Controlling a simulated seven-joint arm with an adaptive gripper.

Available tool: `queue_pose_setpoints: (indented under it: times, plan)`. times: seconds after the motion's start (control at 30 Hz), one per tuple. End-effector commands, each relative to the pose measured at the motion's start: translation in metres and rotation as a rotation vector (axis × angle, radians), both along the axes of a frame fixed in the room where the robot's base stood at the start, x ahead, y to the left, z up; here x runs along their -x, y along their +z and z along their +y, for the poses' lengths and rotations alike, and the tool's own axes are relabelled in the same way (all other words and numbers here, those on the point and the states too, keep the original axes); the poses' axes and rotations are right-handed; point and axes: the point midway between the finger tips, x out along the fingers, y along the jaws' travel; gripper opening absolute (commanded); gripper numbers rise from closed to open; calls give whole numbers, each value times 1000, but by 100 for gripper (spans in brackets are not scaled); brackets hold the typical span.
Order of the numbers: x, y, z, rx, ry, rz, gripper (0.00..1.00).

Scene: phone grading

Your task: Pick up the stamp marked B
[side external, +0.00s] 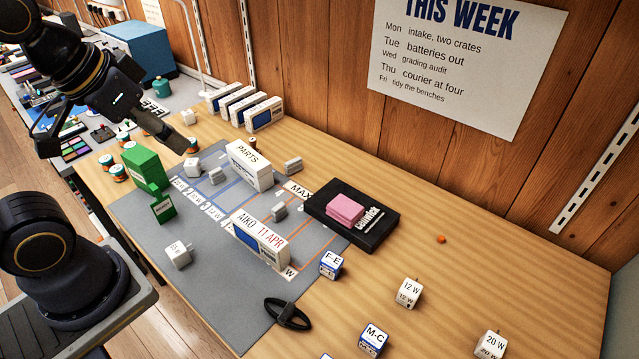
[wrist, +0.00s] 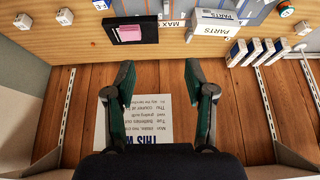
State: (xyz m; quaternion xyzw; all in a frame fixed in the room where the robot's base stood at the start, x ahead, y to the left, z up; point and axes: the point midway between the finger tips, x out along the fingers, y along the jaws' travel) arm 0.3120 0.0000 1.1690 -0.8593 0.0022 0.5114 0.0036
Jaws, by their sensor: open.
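I cannot read a B on any object in either view, so I cannot tell which one is the stamp marked B.
A black tray (side external: 385,225) holds pink pads (side external: 344,209). White boxes PARTS (side external: 250,165) and AIKO (side external: 262,240) stand on the mat. A green box (side external: 143,165), lettered cubes such as F-E (side external: 331,265) and a black loop (side external: 287,313) stand around. The bench's right rear is mostly clear.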

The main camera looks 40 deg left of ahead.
Motion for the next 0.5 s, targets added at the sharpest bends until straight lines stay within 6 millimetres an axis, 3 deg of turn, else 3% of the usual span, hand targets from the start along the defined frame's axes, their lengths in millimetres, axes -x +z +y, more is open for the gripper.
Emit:
queue_pose_setpoints:
  times: [0.13,0.3,0.4,0.5]
  plan:
    - [-32,37,-1,-17,-34,-132,54]
    - [-110,74,14,-46,-17,-204,54]
    - [-163,78,35,-61,16,-213,54]
    - [-217,65,67,-71,61,-200,54]
